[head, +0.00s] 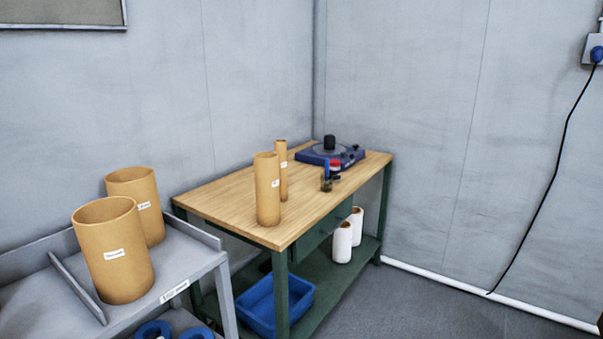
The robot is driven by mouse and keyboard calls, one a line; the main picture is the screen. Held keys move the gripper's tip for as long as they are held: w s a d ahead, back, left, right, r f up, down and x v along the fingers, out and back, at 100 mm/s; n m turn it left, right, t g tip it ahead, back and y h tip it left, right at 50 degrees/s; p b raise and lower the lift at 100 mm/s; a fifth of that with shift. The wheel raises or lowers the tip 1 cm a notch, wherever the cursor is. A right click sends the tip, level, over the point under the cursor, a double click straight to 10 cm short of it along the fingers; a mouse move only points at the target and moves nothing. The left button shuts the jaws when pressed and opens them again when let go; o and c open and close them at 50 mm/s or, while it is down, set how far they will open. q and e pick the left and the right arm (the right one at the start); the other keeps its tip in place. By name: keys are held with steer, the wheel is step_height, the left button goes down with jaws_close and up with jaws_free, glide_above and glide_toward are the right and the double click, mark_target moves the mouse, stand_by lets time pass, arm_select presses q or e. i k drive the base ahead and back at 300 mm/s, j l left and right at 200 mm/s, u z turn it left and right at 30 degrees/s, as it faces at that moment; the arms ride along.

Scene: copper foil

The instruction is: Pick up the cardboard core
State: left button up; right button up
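Several brown cardboard cores are in view, all standing upright. Two wide ones, a front core (112,270) and one behind it (148,200), stand on the grey metal shelf (195,262) at the lower left. Two narrower ones stand on the wooden tabletop (225,205): a medium core (267,195) near the front and a thin core (282,160) just behind it. Each bears a small white label, too small to read surely. Neither of my grippers is in view.
A blue device with a black knob (329,142) sits at the table's back, with a small dark item (326,182) before it. A blue bin (262,305) and white rolls (342,242) are on the green lower shelf. Grey floor (440,310) at right is clear; a black cable (545,195) hangs there.

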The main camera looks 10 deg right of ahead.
mark_target(280, 145)
steer(key=l, duration=0.4)
steer(key=k+l, duration=0.15)
steer(key=l, duration=0.2)
steer(key=u, duration=0.2)
steer(key=i+l+u, duration=0.2)
steer(key=l+u, duration=0.25)
steer(key=i+l+u, duration=0.2)
steer(key=l+u, duration=0.2)
steer(key=i+l+u, duration=0.15)
steer(key=l, duration=0.35)
steer(key=l+u, duration=0.15)
steer(key=l, duration=0.35)
steer(key=i+l, duration=0.1)
steer(key=l, duration=0.75)
steer(key=i+l+u, duration=0.1)
steer(key=l, duration=0.75)
steer(key=i+l, duration=0.1)
steer(key=l, duration=0.75)
